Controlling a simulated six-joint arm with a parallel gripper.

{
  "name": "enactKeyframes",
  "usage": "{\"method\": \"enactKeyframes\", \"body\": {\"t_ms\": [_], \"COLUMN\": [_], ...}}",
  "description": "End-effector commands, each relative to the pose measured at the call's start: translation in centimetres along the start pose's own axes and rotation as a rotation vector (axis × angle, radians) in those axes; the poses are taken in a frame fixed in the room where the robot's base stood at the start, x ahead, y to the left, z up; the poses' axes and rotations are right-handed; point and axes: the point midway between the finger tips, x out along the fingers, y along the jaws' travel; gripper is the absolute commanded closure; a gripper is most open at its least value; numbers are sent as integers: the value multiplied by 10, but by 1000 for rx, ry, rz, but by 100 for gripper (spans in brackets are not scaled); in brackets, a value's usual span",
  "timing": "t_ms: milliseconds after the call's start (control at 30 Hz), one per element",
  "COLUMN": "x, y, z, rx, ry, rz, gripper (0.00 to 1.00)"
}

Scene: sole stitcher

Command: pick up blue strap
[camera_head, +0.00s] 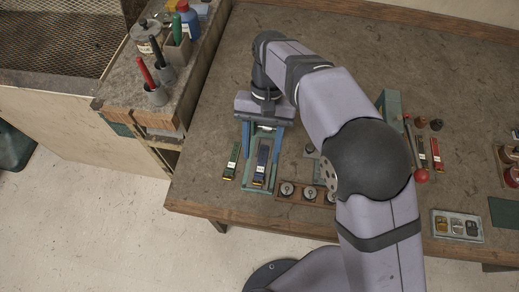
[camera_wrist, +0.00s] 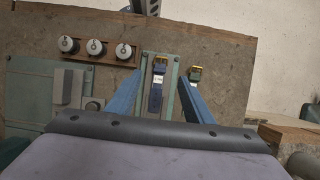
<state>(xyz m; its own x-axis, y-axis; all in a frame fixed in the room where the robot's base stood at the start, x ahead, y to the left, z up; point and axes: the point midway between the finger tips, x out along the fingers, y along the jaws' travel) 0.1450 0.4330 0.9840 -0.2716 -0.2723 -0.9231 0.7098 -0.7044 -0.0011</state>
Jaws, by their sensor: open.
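The blue strap (camera_head: 262,157) lies lengthwise on a narrow pale green plate (camera_head: 256,184) on the bench. It has a yellowish end and a white label. In the wrist view the blue strap (camera_wrist: 156,92) sits between the two blue fingers. My gripper (camera_head: 259,160) is open over the plate, one finger on each side of the strap, with gaps visible in the wrist view (camera_wrist: 160,82). The height of the fingertips above the plate is hard to tell. A dark green strap (camera_head: 231,162) lies just left of the plate; the right finger partly covers it in the wrist view.
A wooden rack of round spools (camera_head: 308,193) stands right of the plate. A red strap (camera_head: 436,154) and a dark strap (camera_head: 421,153) lie farther right. A tray of small parts (camera_head: 458,225) is near the front edge. A side shelf (camera_head: 122,90) holds tools and bottles.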

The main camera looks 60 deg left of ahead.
Motion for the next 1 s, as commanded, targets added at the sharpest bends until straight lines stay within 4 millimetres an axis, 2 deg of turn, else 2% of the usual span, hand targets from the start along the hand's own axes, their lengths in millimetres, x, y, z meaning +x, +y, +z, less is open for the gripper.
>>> {"method": "enactKeyframes", "body": {"t_ms": [233, 467, 800, 1000], "x": [17, 23, 61, 72], "y": [0, 0, 0, -1], "z": [0, -1, -3, -5], "rx": [3, 4, 4, 4], "ry": [-1, 0, -2, 2], "rz": [1, 1, 2, 0], "gripper": [53, 53, 53, 53]}}
